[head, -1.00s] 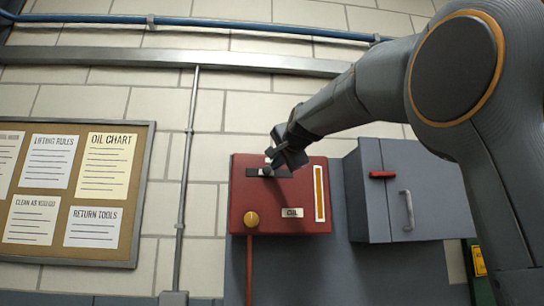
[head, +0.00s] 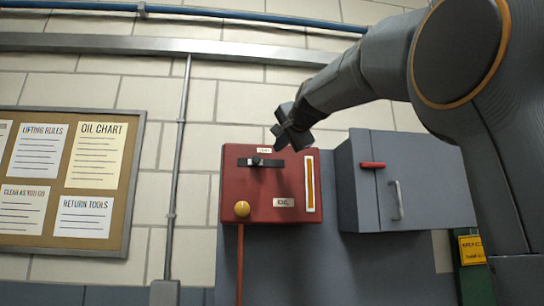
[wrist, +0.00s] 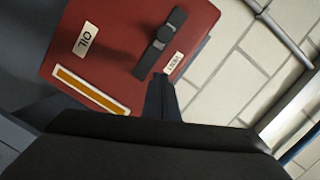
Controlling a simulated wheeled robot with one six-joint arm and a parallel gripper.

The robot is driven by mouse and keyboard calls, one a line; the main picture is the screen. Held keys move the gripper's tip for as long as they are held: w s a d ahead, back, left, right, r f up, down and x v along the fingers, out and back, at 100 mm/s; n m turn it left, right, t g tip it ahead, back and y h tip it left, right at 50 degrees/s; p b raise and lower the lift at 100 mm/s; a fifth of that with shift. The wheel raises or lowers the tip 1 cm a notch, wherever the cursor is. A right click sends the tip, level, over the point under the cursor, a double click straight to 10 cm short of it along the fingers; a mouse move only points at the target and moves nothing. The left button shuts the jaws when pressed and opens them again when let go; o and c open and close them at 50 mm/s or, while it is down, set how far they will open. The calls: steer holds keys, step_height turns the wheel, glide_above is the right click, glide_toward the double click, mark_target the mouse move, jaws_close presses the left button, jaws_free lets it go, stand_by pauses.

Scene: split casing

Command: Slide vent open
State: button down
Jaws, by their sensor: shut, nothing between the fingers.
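A red box (head: 235,185) is mounted on the wall. Near its top is a dark horizontal slide strip (head: 274,163) with a small dark knob (head: 257,160) left of its middle and a light patch beside the knob. In the wrist view the strip (wrist: 150,60) runs diagonally, with the knob (wrist: 178,17) toward its upper end. A small white label (head: 264,150) sits above the strip; its text is too small to read surely. My gripper (head: 279,139) is shut and empty, above and right of the knob, apart from it. Its fingers (wrist: 162,95) also show in the wrist view.
The box carries a yellow knob (head: 242,209), an oil label (head: 284,202) and an amber gauge (head: 310,185). A grey cabinet (head: 420,195) with a red latch stands right of it. A notice board (head: 130,215) and a vertical pipe (head: 179,150) are to the left.

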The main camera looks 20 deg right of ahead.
steer(key=s+b, duration=0.2)
steer(key=s, duration=0.5)
steer(key=shift+s+r, duration=0.35)
steer(key=shift+r, duration=0.1)
steer(key=w+f+n+g, duration=0.1)
steer(key=w+f+g, duration=0.15)
steer(key=f, duration=0.85)
steer(key=w+f+n+g, duration=0.1)
steer(key=w+f, duration=0.2)
steer(key=f, duration=0.8)
step_height(320, 180, down, 22)
steer(key=s+a+f+n+g, duration=0.1)
steer(key=s+a+n+g, duration=0.2)
steer(key=g, duration=0.1)
steer(key=s+a+f+n+g, duration=0.15)
steer(key=s+f, duration=0.35)
steer(key=f, duration=0.5)
steer(key=s+a+f+n+g, duration=0.1)
steer(key=s+f+n+g, duration=0.3)
steer(key=f, duration=0.6)
steer(key=s+f+n+g, duration=0.2)
steer(key=s+f, duration=1.1)
steer(key=s, duration=0.3)
steer(key=shift+s+a+f+b, duration=0.15)
steer(key=shift+s+a+b, duration=0.25)
steer(key=shift+b, duration=0.05)
